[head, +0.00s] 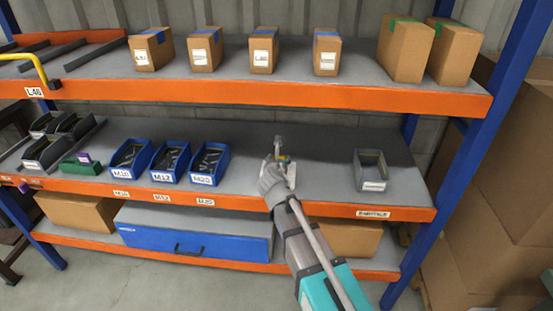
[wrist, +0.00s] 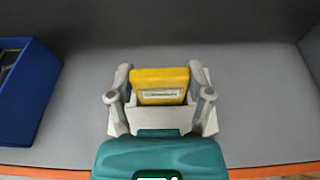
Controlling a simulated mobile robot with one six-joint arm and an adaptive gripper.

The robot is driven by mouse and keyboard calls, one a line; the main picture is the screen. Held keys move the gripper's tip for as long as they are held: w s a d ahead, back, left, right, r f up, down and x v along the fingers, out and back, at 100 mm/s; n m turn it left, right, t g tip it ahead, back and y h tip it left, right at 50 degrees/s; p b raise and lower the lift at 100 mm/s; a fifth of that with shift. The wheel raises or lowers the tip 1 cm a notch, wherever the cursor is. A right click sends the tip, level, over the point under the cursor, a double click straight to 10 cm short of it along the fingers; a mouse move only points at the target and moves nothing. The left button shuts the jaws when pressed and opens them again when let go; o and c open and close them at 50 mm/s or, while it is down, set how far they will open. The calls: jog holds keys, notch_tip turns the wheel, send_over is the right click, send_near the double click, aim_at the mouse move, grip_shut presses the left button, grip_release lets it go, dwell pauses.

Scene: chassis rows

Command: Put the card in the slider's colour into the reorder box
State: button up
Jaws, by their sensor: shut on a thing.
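My gripper (head: 279,160) is over the middle shelf, between the blue bins and a grey bin. In the wrist view my gripper (wrist: 160,100) is shut on a yellow card (wrist: 160,76) with a pale label strip; the card is small in the head view. A grey open box (head: 371,180) with a white label stands alone at the right of the middle shelf. I cannot read its label to tell if it is the reorder box. A small green box (head: 82,168) with a purple card (head: 84,158) stands at left. I cannot tell which part is the slider.
Blue bins (head: 170,177) stand left of my gripper; one blue bin edge (wrist: 28,90) shows in the wrist view. Grey trays (head: 45,152) are at far left, below a yellow bent bar (head: 32,62). Cartons (head: 263,52) line the upper shelf. The shelf between gripper and grey box is clear.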

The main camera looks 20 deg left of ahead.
jog(key=shift+f, duration=0.35)
jog(key=o, duration=1.1)
